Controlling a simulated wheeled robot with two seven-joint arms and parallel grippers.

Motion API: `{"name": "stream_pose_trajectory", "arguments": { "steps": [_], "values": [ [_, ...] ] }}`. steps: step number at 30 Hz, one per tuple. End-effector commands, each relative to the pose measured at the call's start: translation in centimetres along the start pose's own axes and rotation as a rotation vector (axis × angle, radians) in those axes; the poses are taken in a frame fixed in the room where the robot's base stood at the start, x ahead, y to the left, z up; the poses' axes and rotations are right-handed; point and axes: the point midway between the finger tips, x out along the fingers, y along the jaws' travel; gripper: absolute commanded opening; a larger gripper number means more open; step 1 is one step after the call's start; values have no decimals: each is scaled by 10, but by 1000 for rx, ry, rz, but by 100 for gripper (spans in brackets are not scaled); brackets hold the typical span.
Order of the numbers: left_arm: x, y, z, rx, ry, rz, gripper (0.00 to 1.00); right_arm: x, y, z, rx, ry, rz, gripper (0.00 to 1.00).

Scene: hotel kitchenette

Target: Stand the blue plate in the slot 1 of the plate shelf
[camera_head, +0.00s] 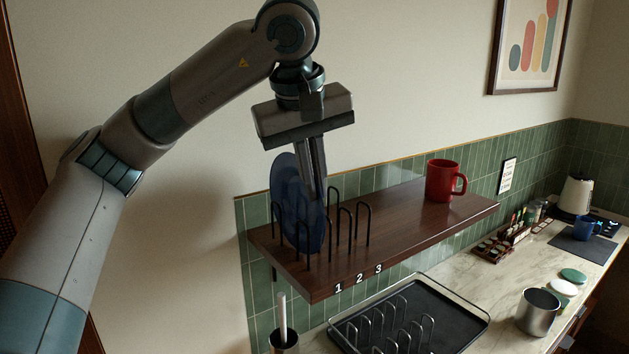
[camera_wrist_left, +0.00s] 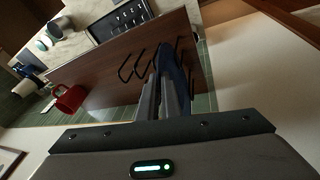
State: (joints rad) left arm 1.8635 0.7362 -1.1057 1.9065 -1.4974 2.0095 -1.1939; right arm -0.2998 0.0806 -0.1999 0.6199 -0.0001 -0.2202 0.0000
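The blue plate (camera_head: 288,185) is upright, among the leftmost wire hoops of the plate shelf (camera_head: 412,222); it also shows nearly edge-on in the left wrist view (camera_wrist_left: 174,62). Its lower edge is near the board; I cannot tell if it touches. The white labels 1, 2 and 3 are on the shelf's front edge, with 1 (camera_head: 338,288) leftmost. My left gripper (camera_head: 318,196) points down from above, its fingers close together at the plate's upper right part and apparently shut on it. The fingers partly hide the plate. My right gripper is not in view.
A red mug (camera_head: 444,180) stands farther right on the shelf; the board between it and the hoops is bare. Below are a dark drying rack (camera_head: 455,318) with wire hoops, a metal canister (camera_head: 537,312) and a brush holder (camera_head: 284,340).

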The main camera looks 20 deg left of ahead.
Motion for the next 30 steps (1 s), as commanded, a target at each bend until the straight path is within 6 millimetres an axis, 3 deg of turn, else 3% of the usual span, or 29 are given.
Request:
{"name": "stream_pose_trajectory", "arguments": {
  "steps": [1,3,4,19,30],
  "values": [
    [0,0,0,0,1,1,7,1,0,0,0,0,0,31],
    [0,0,0,0,1,1,23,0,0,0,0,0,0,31],
    [0,0,0,0,1,1,26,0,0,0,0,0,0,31],
    [-5,0,0,0,0,-1,26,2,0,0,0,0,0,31],
    [-43,0,0,-1,3,2,26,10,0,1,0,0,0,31]
  ]
}}
